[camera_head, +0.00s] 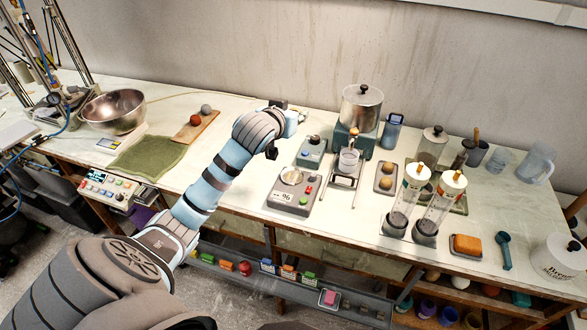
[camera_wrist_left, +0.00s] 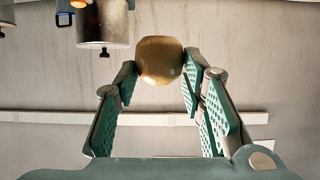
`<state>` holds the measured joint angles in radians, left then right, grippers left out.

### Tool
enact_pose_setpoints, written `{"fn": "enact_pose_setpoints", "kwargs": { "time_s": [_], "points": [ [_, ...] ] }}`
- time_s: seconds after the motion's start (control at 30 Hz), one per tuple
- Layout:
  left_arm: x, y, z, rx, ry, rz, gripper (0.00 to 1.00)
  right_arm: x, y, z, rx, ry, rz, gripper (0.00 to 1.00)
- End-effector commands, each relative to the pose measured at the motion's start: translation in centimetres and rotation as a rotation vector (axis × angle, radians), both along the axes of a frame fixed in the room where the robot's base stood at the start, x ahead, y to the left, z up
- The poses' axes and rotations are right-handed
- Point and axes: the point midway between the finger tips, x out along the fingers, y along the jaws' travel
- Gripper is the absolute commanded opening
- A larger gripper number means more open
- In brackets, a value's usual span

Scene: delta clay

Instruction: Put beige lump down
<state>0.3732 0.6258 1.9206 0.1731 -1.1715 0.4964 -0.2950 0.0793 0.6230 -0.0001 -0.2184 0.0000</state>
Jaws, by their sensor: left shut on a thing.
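The beige lump (camera_wrist_left: 160,60) is a smooth, rounded brownish ball in the left wrist view. My left gripper (camera_wrist_left: 160,75) is shut on it, with a green ribbed finger on each side of it. In the head view my left arm reaches over the middle of the bench, and its wrist (camera_head: 291,123) hides the fingers and the held lump. The lump appears held clear, with only wall behind it in the wrist view. My right gripper is not in view.
A wooden board (camera_head: 197,131) holds a red ball and a grey ball, beside a green cloth (camera_head: 147,157) and steel bowl (camera_head: 112,110). A small tray (camera_head: 377,185) holds two lumps.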

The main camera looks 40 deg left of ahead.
Motion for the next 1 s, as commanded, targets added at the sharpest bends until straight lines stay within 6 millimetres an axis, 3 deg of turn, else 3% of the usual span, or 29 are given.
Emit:
{"fn": "enact_pose_setpoints", "kwargs": {
  "time_s": [0.07,0.4,0.73,1.0],
  "points": [
    [0.0,0.1,-1.3,-0.003,0.004,0.016,0.07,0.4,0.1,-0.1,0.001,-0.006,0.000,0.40],
    [-0.1,0.1,-13.6,0.000,0.004,0.014,0.07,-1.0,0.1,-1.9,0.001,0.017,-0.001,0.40],
    [-0.1,0.1,-19.4,0.003,0.002,0.011,0.07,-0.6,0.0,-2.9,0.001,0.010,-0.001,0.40],
    [-0.1,0.1,-19.9,0.003,0.000,0.011,0.07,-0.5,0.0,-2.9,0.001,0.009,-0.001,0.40]
  ]
}}
